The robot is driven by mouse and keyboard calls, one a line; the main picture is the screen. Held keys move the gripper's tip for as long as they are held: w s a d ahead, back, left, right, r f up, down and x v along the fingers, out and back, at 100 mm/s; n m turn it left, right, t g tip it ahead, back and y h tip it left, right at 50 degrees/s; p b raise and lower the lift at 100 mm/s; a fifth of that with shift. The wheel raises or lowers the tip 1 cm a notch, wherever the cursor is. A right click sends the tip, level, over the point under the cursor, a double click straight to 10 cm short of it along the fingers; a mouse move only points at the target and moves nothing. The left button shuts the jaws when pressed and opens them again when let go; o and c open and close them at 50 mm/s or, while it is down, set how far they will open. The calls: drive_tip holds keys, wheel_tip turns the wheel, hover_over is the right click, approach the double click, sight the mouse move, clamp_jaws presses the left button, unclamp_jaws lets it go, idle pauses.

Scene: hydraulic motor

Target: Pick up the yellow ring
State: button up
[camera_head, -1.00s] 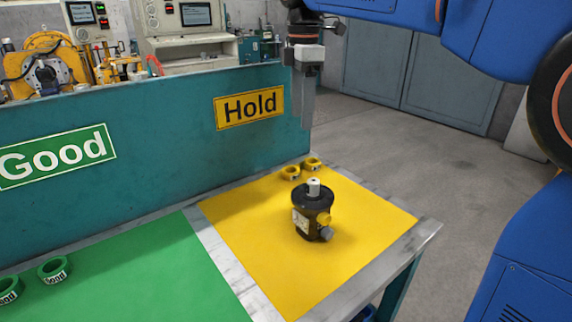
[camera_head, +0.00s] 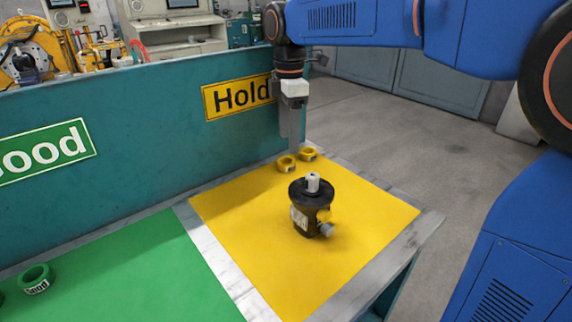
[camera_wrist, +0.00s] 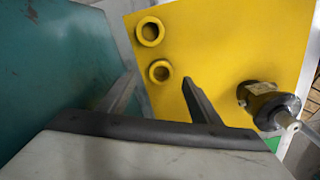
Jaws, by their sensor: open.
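Two yellow rings lie side by side at the back corner of the yellow mat: a left one (camera_head: 286,163) and a right one (camera_head: 308,154). In the wrist view one ring (camera_wrist: 160,72) is nearer the fingers and the other ring (camera_wrist: 150,31) is farther off. My gripper (camera_head: 291,140) points down just above the rings, open and empty. In the wrist view its two fingers (camera_wrist: 158,82) are spread, with the nearer ring between and beyond their tips. The exact height above the rings is unclear.
A dark hydraulic motor (camera_head: 310,208) stands upright on the yellow mat (camera_head: 350,260), in front of the rings. A teal panel (camera_head: 150,140) with a Hold sign (camera_head: 238,97) rises close behind. A green ring (camera_head: 36,278) lies on the green mat (camera_head: 130,270) at left.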

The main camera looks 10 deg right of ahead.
drive_tip(key=shift+s+a+f, duration=0.1)
drive_tip(key=shift+f, duration=1.5)
drive_tip(key=shift+s+a+f, duration=0.1)
drive_tip(key=shift+f, duration=1.5)
drive_tip(key=c, duration=1.1)
